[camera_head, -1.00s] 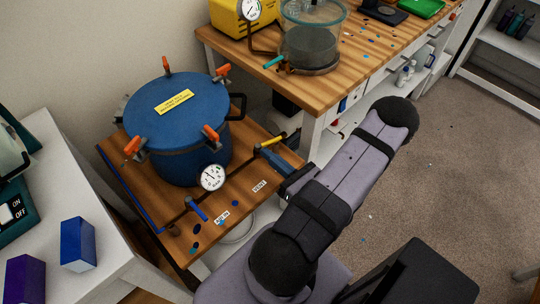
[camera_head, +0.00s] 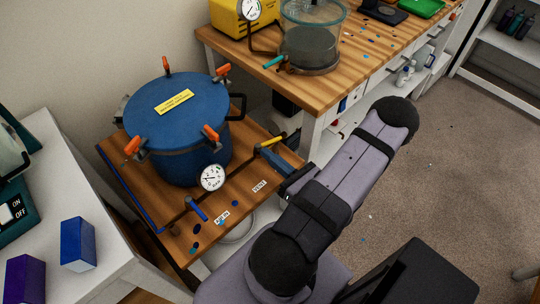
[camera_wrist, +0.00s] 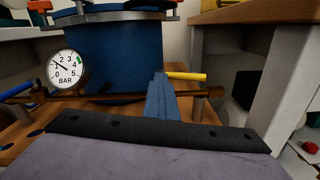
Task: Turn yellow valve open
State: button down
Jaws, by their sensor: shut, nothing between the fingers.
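The yellow valve handle (camera_head: 274,139) sits on the pipe at the right of the blue pressure pot (camera_head: 185,125), above the VENT label. In the wrist view the yellow handle (camera_wrist: 186,76) points to the right, roughly along the brown pipe (camera_wrist: 205,92). My gripper (camera_head: 262,151) is shut and empty, its blue fingers reaching the pipe just beside the handle. In the wrist view the fingertips (camera_wrist: 160,76) are at the handle's left end; whether they touch it I cannot tell. The valve body is hidden behind the fingers.
Orange clamps ring the lid. A wooden workbench (camera_head: 310,95) with a clear chamber stands behind on the right. A white table (camera_head: 105,250) is at the left.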

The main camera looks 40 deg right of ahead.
jog(key=c, duration=1.8)
grip_release()
jog(key=shift+s, duration=0.1)
jog(key=shift+s+b, duration=0.55)
jog(key=shift+s, duration=3.05)
